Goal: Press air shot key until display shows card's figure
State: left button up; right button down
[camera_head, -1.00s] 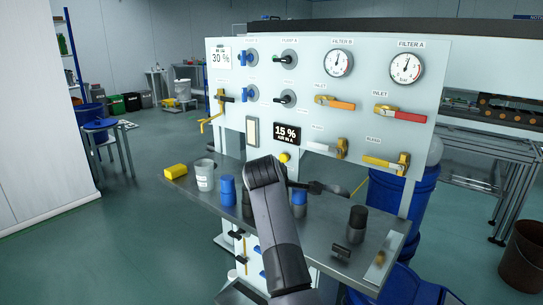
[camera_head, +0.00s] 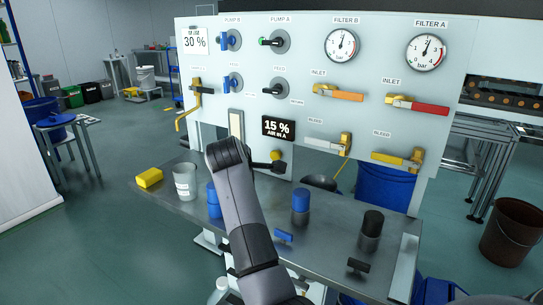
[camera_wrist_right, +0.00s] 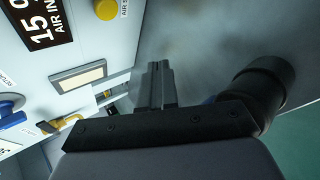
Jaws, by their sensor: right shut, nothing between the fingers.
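The white card (camera_head: 195,42) at the panel's upper left reads 30 %. The black display (camera_head: 278,128) low on the panel reads 15 % AIR IN A. The round yellow air shot key (camera_head: 275,155) sits just below the display; it also shows at the top edge of the right wrist view (camera_wrist_right: 106,9), beside a partly cut-off label. My right gripper (camera_head: 279,167) is shut and empty, just below the key in the head view. In the right wrist view its fingertips (camera_wrist_right: 158,66) appear apart from the key. My left gripper is out of view.
The panel carries blue and black knobs, two gauges (camera_head: 341,45) and several lever valves (camera_head: 416,105). On the metal shelf (camera_head: 330,235) stand a yellow block (camera_head: 149,178), a grey cup (camera_head: 185,182) and blue and black cylinders. My forearm crosses the shelf.

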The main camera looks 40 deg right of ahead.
aim_at(276, 155)
jog(key=shift+d, duration=0.1)
jog(key=w+d, duration=0.1)
jog(key=d, duration=0.3)
jog(key=w+d, duration=0.1)
jog(key=d, duration=0.1)
jog(key=shift+w+d, duration=0.2)
jog(key=shift+w, duration=0.15)
jog(key=shift+w+d+b, duration=0.3)
jog(key=shift+d, duration=0.5)
dwell(1.3)
jog(key=shift+w+d, duration=0.15)
jog(key=shift+d, duration=0.25)
jog(key=shift+w+d+b, duration=0.2)
jog(key=shift+d+b, duration=0.1)
jog(key=shift+d, duration=0.3)
dwell(0.8)
jog(key=shift+a, duration=0.15)
jog(key=shift+s+a, duration=0.4)
jog(key=shift+a, duration=0.45)
